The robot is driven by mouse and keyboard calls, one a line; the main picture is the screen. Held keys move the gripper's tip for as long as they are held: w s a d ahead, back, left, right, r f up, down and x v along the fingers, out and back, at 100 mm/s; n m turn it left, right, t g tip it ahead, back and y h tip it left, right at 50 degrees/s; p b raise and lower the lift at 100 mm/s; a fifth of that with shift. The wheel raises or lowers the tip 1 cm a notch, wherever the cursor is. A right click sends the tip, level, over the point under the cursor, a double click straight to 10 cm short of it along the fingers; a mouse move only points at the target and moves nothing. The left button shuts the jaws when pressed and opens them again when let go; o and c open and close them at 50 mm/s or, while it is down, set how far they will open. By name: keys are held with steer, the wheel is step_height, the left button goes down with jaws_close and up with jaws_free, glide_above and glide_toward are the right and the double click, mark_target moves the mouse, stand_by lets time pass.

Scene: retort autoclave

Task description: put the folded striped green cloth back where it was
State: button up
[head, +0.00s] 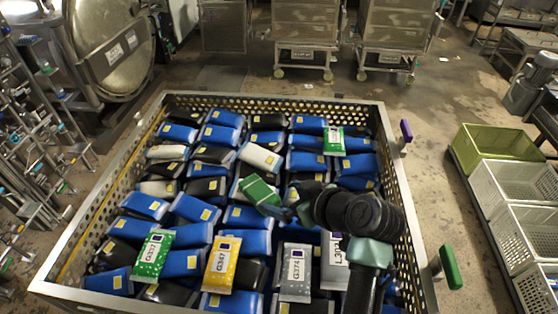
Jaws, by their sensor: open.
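A small folded green cloth (257,189) lies on top of the pouches near the middle of the large perforated basket (75,226). It looks slightly tilted, and its stripes are too small to make out clearly. My gripper (283,212) is open just to the right of and below the cloth in the picture. Its fingers are small and partly hidden by the dark wrist, so I cannot tell whether they touch the cloth.
Blue, black and white pouches fill the basket. On top lie a green packet (152,256), a yellow packet (221,264), a grey packet (295,272) and another green packet (334,141). Crates (497,146) stand at right; an autoclave door (108,46) is upper left.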

step_height(320, 180, up, 31)
steer(key=w+a+m+t+h, duration=0.2)
steer(key=a+m+t+h, duration=0.15)
steer(key=t, duration=0.65)
steer(key=s+a+r+m+t+h, duration=0.1)
steer(key=s+r+t, duration=0.3)
steer(key=s+r, duration=0.4)
steer(key=s+a+r+m+t+h, duration=0.1)
steer(key=s+r+t, duration=0.3)
steer(key=s+r, duration=0.4)
step_height(320, 180, up, 5)
steer(key=shift+f+m+t, duration=0.2)
steer(key=shift+m+t, duration=0.1)
steer(key=shift+m, duration=0.35)
